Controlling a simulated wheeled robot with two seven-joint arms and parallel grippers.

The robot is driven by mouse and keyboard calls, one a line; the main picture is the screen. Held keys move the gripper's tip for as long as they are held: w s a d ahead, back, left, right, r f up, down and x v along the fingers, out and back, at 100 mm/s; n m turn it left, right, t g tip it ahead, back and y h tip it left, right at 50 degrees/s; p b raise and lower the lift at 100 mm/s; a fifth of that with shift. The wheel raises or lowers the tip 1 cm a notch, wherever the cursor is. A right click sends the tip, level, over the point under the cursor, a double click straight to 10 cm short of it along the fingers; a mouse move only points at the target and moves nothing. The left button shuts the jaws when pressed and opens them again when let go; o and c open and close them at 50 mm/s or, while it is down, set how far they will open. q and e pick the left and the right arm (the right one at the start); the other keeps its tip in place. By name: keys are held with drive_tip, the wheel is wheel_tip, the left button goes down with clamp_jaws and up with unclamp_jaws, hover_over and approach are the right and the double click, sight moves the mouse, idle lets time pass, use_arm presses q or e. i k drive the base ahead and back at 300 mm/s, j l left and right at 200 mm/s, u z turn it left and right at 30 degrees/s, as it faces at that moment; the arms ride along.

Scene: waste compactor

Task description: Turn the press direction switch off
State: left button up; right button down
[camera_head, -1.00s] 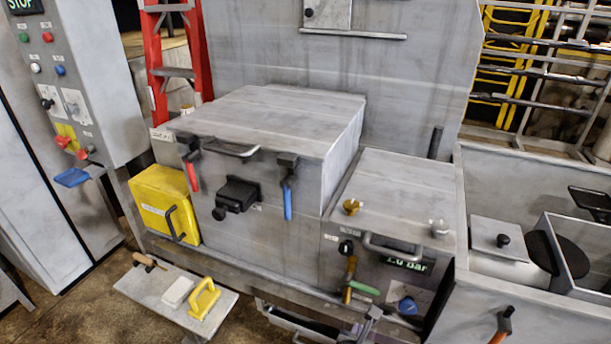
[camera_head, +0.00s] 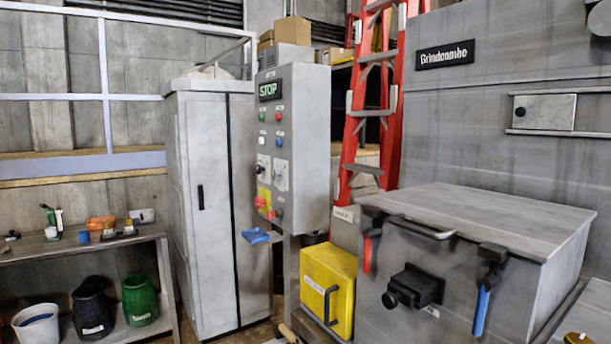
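The control panel (camera_head: 300,150) is a grey upright box left of centre, with a lit "STOP" display (camera_head: 271,90) near its top. Below are green, red, white and blue buttons. Under them sit a black knob (camera_head: 261,169) and a second switch on a pale plate (camera_head: 281,174), side by side. Lower down is a yellow plate (camera_head: 264,193) with red handles (camera_head: 263,206). The small labels are unreadable, so I cannot tell which control is the press direction switch or its setting. Neither of my grippers is in view.
A blue handle (camera_head: 256,235) juts out below the panel. A yellow box (camera_head: 328,286) and a grey press chest (camera_head: 460,265) with red and blue levers stand to the right. A tall grey cabinet (camera_head: 215,200) is behind, a shelf with buckets (camera_head: 85,250) at left, a red ladder (camera_head: 372,110) behind.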

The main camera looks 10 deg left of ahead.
sight(258, 169)
drive_tip(key=i+j+u, duration=0.6)
drive_tip(key=i, duration=0.2)
drive_tip(key=i+j+u, duration=0.1)
drive_tip(key=i+u, duration=0.15)
drive_tip(key=i, duration=0.2)
drive_tip(key=i+u, duration=0.3)
drive_tip(key=i, duration=0.15)
drive_tip(key=i+j+z, duration=0.2)
drive_tip(key=i, duration=0.2)
drive_tip(key=i+z, duration=0.2)
drive_tip(key=i, duration=0.25)
drive_tip(key=i+j+z, duration=0.2)
drive_tip(key=i, duration=0.2)
